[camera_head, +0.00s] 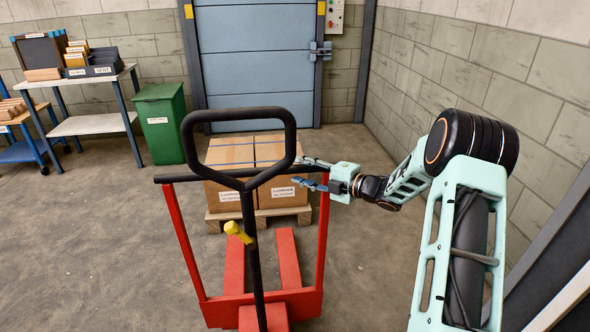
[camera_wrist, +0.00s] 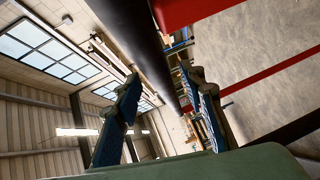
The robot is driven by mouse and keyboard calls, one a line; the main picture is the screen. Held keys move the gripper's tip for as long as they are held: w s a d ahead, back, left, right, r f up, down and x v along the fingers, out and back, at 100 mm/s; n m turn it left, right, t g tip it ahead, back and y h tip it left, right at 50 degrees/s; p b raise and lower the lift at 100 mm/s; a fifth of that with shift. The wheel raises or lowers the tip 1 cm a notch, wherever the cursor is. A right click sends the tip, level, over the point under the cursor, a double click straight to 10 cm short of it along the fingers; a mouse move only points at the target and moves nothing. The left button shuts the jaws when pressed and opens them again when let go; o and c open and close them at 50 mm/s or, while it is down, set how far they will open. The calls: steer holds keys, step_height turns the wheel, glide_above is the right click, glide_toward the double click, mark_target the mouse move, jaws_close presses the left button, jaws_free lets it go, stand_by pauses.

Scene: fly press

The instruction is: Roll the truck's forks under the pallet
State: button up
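The pallet truck has a red frame (camera_head: 183,238), a black loop handle (camera_head: 188,140) and a black crossbar. Its two red forks (camera_head: 289,258) point toward the wooden pallet (camera_head: 233,220), their tips just in front of its near side. The pallet carries strapped cardboard boxes (camera_head: 288,197). My gripper (camera_head: 300,171) is at the crossbar's right end, to the right of the loop handle. In the wrist view its two fingers (camera_wrist: 158,76) are spread apart, with a black bar (camera_wrist: 148,42) running between or just beyond them; contact cannot be told.
A blue door (camera_head: 255,65) stands behind the pallet, with a block wall at the right. A green bin (camera_head: 162,120) and a table (camera_head: 88,123) with trays are at the back left. The floor (camera_head: 85,250) left of the truck is clear.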

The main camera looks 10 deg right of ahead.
steer(key=shift+x, duration=1.2)
jaws_close()
